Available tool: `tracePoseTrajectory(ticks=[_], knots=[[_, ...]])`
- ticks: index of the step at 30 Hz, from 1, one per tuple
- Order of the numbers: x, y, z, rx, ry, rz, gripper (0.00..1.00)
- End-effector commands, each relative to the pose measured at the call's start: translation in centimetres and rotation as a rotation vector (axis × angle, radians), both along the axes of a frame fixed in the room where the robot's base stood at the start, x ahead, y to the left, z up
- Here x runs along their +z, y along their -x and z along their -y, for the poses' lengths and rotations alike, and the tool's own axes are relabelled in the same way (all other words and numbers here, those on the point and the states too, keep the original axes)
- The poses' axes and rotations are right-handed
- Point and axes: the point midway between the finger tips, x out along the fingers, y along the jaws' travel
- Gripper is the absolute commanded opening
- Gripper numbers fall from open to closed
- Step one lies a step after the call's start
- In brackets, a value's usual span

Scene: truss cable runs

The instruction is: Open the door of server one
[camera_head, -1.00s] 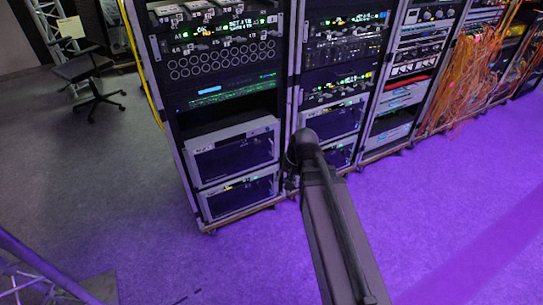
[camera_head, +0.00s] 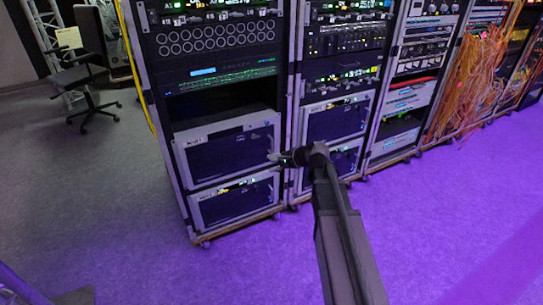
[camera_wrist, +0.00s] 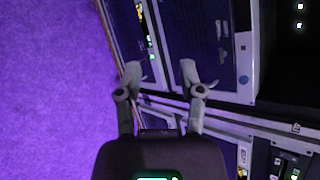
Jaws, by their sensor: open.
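Two silver-framed servers with dark front doors sit low in the left rack, an upper server (camera_head: 228,128) and a lower server (camera_head: 236,218). Their doors look closed. I cannot read which is server one. My gripper (camera_head: 274,157) is at the right edge of the upper server, near its lower right corner. In the wrist view my gripper (camera_wrist: 160,75) has its two fingers apart with nothing held between them. The fingers are in front of the server fronts; whether they touch cannot be told. A dark server door (camera_wrist: 218,45) fills the upper right there.
A second rack (camera_head: 340,75) with similar servers stands right beside the left one. Further right are more racks and hanging orange cables (camera_head: 470,85). An office chair (camera_head: 85,85) stands at the back left. The purple-lit floor (camera_head: 440,230) in front is clear.

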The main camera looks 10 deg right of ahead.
Motion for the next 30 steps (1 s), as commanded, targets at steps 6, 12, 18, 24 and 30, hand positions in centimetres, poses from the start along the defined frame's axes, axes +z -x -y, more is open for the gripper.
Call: tracePoseTrajectory(ticks=[6,12,18,24,30], knots=[[-3.2,-3.3,1.2,-0.151,-0.214,-0.027,0.50],[-5.1,-5.9,2.7,-0.280,-0.418,-0.060,0.50],[-7.0,-8.5,4.8,-0.399,-0.634,-0.100,0.50],[-8.9,-10.7,7.1,-0.503,-0.852,-0.147,0.50],[-10.2,-12.3,9.2,-0.578,-1.029,-0.188,0.50]])
